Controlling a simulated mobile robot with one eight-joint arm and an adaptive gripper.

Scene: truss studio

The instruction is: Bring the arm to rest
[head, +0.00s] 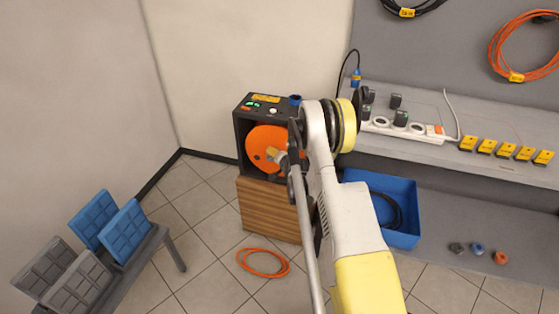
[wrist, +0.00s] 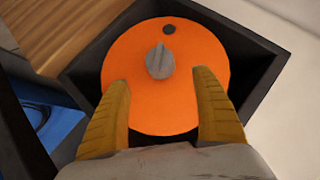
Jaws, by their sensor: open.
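My arm reaches forward in the head view, bent at a joint near the black box. My gripper (wrist: 162,100) shows its two yellow fingers spread apart in the wrist view, with nothing between them. They point toward an orange disc (wrist: 135,65) with a grey knob (wrist: 159,62) at its middle and a small dark hole. In the head view the gripper (head: 277,155) is in front of the same disc (head: 262,143), partly hidden by my arm. I cannot tell whether the fingers touch the disc.
The black box (head: 243,108) stands on a wooden cabinet (head: 262,212). A blue bin (head: 403,239) holds dark cable, right of the cabinet. A shelf (head: 510,130) carries a power strip and yellow blocks. An orange cable ring (head: 263,263) lies on the floor. A low bench (head: 160,240) holds panels at left.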

